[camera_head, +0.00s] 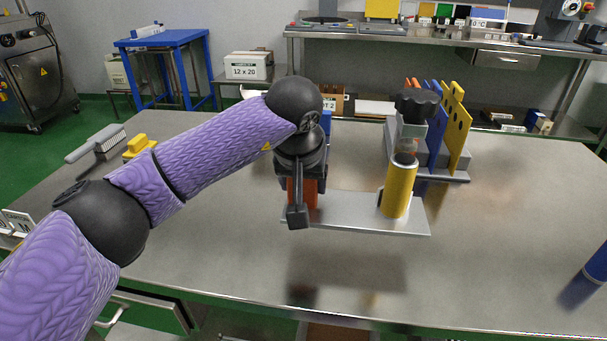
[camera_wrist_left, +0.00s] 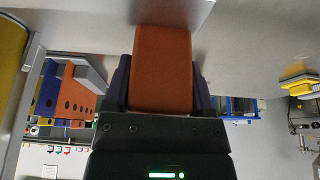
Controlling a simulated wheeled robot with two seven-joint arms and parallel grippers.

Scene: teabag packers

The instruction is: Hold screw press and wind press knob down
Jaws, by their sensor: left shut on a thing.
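A flat metal plate (camera_head: 350,212) carries an upright yellow cylinder (camera_head: 399,190) near its right end and an orange block (camera_head: 310,192) near its left end. A black lobed knob (camera_head: 417,103) shows above and behind the cylinder, over a grey block; I cannot tell whether it joins the cylinder. My left gripper (camera_head: 299,205) is shut on the orange block. In the left wrist view the orange block (camera_wrist_left: 161,70) sits between both fingers, with the metal plate (camera_wrist_left: 175,12) against its end and the yellow cylinder (camera_wrist_left: 10,55) at the left edge. My right gripper is not in view.
Upright blue and yellow (camera_head: 459,130) perforated plates stand in a grey rack behind the cylinder. A brush (camera_head: 105,140) and a yellow item (camera_head: 138,145) lie at the table's left. A blue item (camera_head: 597,264) is at the right edge. The table (camera_head: 500,270) is clear at front right.

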